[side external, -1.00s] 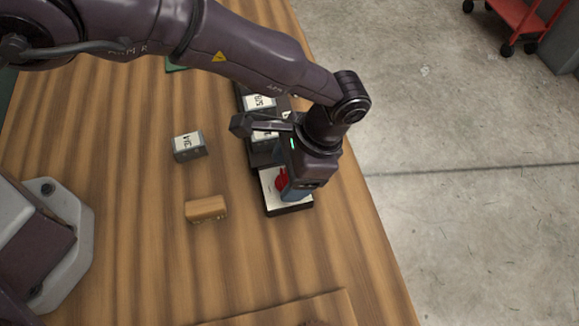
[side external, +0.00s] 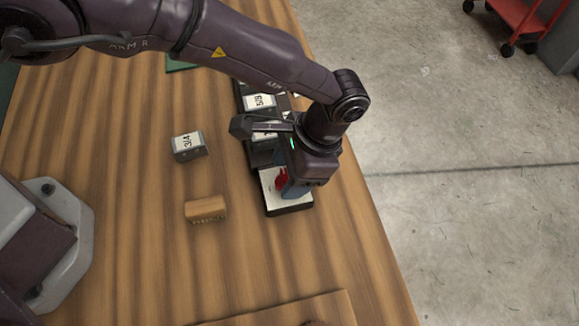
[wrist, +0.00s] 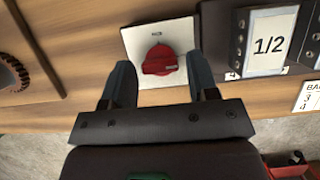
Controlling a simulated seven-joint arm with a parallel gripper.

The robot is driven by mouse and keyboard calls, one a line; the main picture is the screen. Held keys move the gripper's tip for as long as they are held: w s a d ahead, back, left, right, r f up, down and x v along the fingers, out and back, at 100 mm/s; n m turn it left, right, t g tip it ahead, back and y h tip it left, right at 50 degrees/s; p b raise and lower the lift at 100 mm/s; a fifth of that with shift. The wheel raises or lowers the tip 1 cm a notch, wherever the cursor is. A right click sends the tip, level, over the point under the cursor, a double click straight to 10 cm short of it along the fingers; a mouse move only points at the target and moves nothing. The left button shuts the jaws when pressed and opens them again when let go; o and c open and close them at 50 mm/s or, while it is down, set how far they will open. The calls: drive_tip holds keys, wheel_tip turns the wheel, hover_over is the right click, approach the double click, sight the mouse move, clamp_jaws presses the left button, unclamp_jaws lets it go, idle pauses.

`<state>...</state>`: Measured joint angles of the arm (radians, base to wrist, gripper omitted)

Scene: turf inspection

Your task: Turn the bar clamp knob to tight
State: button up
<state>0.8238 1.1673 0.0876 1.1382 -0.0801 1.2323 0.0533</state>
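The red clamp knob (wrist: 160,60) sits on a white plate (wrist: 181,30) with a small dark mark above the knob. In the side external view the knob (side external: 281,181) shows partly beside my fingers, on the plate (side external: 271,190) with a dark base. My gripper (wrist: 160,68) is open, with one blue-grey finger on each side of the knob. Gaps show between the fingers and the knob in the wrist view. In the side external view my gripper (side external: 293,188) is low over the plate and hides part of it.
A dark rack with labelled blocks stands beside the plate, one reading 1/2 (wrist: 268,42). A loose block marked 3/4 (side external: 188,146) and a wooden block (side external: 206,208) lie to the left. The table's edge is close on the right.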

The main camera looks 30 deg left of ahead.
drive_tip(key=shift+o, duration=0.5)
drive_tip(key=v, duration=1.3)
